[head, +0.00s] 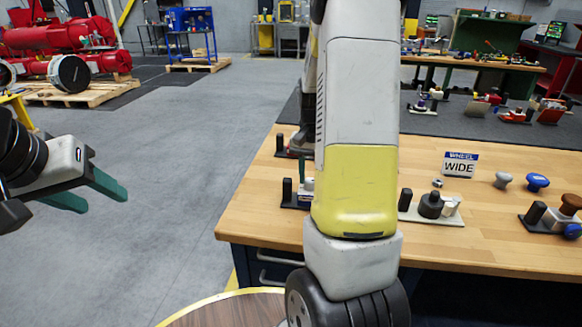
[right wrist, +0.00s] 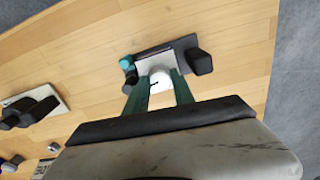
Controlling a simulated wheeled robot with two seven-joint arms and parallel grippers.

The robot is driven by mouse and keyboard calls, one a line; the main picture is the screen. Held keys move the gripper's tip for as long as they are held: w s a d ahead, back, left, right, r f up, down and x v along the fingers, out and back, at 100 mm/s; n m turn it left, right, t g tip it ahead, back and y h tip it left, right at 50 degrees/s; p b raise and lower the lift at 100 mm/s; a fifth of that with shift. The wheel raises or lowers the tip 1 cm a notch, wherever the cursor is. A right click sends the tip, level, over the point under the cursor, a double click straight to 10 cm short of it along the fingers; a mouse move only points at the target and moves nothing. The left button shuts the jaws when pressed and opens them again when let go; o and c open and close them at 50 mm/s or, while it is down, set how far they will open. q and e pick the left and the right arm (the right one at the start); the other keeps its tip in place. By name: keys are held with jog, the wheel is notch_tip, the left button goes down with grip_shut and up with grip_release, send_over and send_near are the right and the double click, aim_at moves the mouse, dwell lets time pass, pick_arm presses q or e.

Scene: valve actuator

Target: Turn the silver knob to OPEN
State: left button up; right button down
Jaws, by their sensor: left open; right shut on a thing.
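The silver knob (right wrist: 160,81) is pale, with a short dark mark on it, on a light plate of a small dark-based fixture (right wrist: 151,52) in the right wrist view. My right gripper (right wrist: 160,75) has its green fingers on either side of the knob and is shut on it. Any lettering on the plate is too small to read. My left gripper (head: 105,199) is open and empty, over the floor left of the table.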

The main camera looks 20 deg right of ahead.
jog(key=shift+m, duration=0.6)
jog(key=c, duration=1.1)
grip_release()
jog(key=shift+o, duration=0.2)
notch_tip(320, 180, up, 7)
jog(key=shift+r, duration=0.35)
